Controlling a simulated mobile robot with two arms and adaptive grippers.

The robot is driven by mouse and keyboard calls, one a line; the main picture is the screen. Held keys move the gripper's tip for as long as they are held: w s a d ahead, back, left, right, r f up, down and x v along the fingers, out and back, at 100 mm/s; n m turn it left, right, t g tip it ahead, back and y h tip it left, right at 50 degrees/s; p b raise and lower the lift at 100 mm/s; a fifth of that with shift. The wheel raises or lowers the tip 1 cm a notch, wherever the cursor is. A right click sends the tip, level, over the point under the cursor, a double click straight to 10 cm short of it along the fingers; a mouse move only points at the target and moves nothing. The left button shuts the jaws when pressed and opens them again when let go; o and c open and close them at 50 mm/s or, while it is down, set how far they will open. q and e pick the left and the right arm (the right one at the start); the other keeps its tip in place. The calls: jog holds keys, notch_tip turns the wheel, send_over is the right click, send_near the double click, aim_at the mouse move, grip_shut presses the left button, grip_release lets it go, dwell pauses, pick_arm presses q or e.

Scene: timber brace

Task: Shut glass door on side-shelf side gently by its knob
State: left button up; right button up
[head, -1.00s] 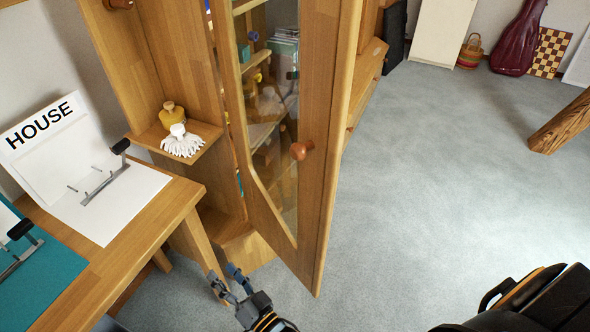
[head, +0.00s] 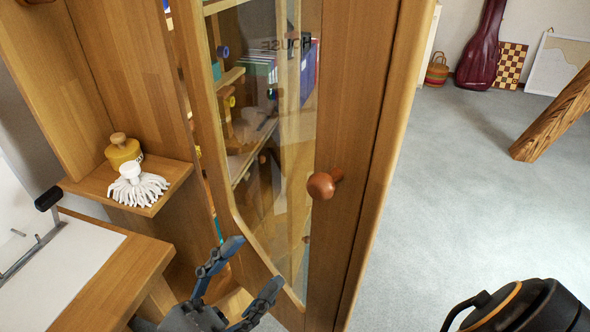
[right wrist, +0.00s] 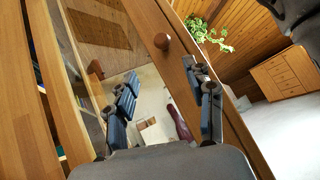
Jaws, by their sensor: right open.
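The glass door (head: 350,130) has a wooden frame and stands open, angled out from the cabinet in the head view. Its round brown wooden knob (head: 322,185) is on the right stile of the frame. In the right wrist view the knob (right wrist: 162,42) is beyond the fingertips, between the finger directions. My right gripper (head: 253,265) is open and empty, below and left of the knob and apart from it. It also shows open in the right wrist view (right wrist: 168,92). The side shelf (head: 165,195) is on the cabinet's left side panel. My left gripper is not in view.
A yellow weight-like object (head: 122,152) and a white tasselled piece (head: 135,188) sit on the side shelf. A wooden table (head: 115,285) with white paper stands at lower left. Carpet (head: 450,190) right of the door is clear up to a slanted timber post (head: 555,115).

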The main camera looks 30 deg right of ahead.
aim_at(312, 198)
jog(key=x, duration=0.4)
jog(key=p+x, duration=0.1)
jog(key=x, duration=0.3)
jog(key=p+x, duration=0.1)
jog(key=x, duration=0.3)
jog(key=shift+s+r, duration=0.1)
jog(key=shift+s, duration=0.25)
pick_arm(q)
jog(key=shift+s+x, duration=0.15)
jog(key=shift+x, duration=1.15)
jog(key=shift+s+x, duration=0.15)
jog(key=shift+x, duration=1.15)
pick_arm(e)
jog(key=shift+d+r, duration=0.45)
jog(key=shift+d, duration=0.1)
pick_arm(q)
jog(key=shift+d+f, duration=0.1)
pick_arm(e)
jog(key=shift+c, duration=0.4)
grip_shut()
